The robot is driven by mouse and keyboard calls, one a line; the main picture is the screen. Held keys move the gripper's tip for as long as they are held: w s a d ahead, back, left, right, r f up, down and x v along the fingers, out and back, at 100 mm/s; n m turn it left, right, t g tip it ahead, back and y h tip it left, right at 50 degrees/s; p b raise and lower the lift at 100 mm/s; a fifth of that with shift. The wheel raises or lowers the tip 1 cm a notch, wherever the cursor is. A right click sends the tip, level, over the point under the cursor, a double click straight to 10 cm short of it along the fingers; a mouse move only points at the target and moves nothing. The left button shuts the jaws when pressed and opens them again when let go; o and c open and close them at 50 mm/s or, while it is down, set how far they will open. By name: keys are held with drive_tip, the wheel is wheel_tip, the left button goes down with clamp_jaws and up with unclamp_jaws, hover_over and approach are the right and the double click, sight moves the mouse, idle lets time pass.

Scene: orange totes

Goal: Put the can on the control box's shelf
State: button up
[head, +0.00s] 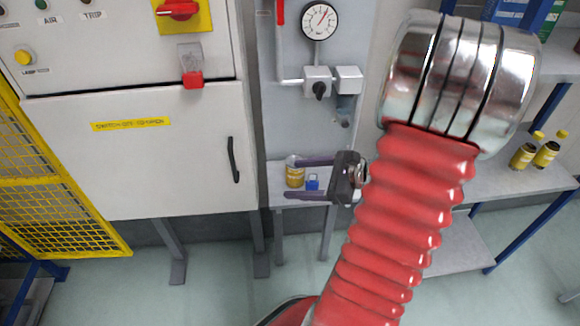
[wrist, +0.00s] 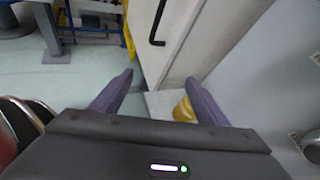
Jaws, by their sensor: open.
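A can with a yellow label (head: 294,171) stands upright on the small grey shelf (head: 262,187) below the gauge panel; it also shows in the wrist view (wrist: 183,110), just inside the right finger and partly hidden by it. My gripper (head: 292,179) is open, its two dark purple fingers pointing left over the shelf. The can is near the upper fingertip in the head view, and I see no grip on it. In the wrist view, my gripper (wrist: 160,79) has a wide empty gap between its fingers.
A blue padlock (head: 312,182) sits on the shelf beside the can. A white cabinet (head: 150,150) with a black handle stands close at the left. A gauge panel (head: 265,90) rises behind the shelf. A shelf unit with yellow-capped bottles (head: 523,155) is at right.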

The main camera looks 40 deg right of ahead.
sight(295, 172)
drive_tip(key=s+d+f+m+t+h, duration=0.1)
drive_tip(key=d+m, duration=0.2)
drive_tip(key=d, duration=0.1)
drive_tip(key=s+d+f+m+t+h, duration=0.1)
drive_tip(key=s+d+m+t+h, duration=0.1)
drive_tip(key=d, duration=0.3)
drive_tip(key=shift+s+f+m+h, duration=0.15)
drive_tip(key=shift+f+m+h, duration=0.15)
drive_tip(key=shift+m, duration=0.2)
drive_tip(key=x, duration=0.8)
drive_tip(key=shift+w, duration=0.35)
drive_tip(key=shift+r+x, duration=0.2)
drive_tip(key=shift+x, duration=2.4)
drive_tip(key=shift+w, duration=0.1)
drive_tip(key=shift+c, duration=0.4)
